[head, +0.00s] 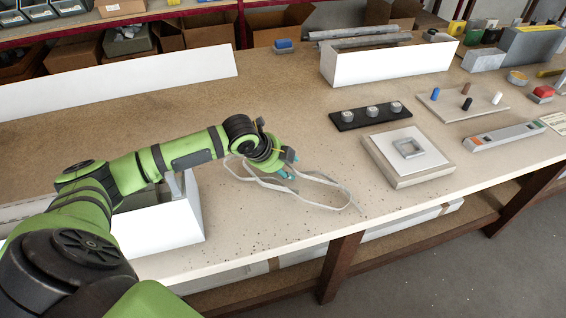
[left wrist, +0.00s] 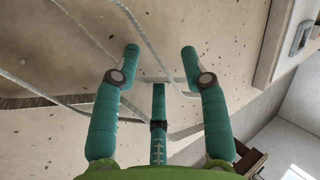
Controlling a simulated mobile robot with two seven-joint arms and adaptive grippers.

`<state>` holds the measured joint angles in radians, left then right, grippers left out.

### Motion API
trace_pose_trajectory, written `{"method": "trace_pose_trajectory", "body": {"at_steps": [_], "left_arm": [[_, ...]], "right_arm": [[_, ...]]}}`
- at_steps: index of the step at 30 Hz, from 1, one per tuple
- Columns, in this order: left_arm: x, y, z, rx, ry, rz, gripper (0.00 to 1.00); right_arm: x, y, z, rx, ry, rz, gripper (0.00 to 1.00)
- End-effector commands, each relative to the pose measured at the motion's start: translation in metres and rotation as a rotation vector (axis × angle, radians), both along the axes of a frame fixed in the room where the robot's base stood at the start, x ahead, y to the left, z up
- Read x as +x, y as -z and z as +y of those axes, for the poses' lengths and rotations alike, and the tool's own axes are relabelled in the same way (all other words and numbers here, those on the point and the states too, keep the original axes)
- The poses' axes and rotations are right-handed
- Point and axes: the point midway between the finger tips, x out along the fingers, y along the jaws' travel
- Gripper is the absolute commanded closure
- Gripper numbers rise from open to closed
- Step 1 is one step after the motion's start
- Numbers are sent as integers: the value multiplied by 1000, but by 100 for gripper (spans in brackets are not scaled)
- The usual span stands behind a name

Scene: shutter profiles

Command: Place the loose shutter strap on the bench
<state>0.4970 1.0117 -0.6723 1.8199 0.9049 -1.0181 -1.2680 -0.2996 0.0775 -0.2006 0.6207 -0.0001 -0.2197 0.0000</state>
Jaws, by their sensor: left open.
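The loose shutter strap (head: 318,204) is a thin grey-white band in a long open loop. It shows on the bench (head: 290,110) near the front edge, beneath and around my left gripper. My left gripper (head: 290,174) has teal fingers and is low over the strap. In the left wrist view its fingers (left wrist: 160,50) are spread apart, with nothing clamped between the tips. Strands of the strap (left wrist: 25,82) run across the bench behind the fingers. I cannot tell whether a finger touches the strap. My right gripper is out of view.
A square plate on a board (head: 400,172) stands right of the strap. A black strip with three knobs (head: 368,115) is behind it. A white box (head: 165,225) sits under my left arm. A long white box (head: 390,62) stands at the back. Bare bench lies behind my gripper.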

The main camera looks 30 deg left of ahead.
Motion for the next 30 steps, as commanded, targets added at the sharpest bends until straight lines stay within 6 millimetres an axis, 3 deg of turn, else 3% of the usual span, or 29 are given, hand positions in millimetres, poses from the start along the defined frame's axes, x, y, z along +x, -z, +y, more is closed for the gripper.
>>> {"method": "trace_pose_trajectory", "body": {"at_steps": [5, 18, 30], "left_arm": [[-9, -16, 4, 2, -1, -4, 56], [-56, -87, 19, 3, -1, -2, 56], [-65, -100, 20, -1, -1, -1, 56]], "right_arm": [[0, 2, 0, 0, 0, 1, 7], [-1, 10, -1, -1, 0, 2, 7], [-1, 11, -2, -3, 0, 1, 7]]}}
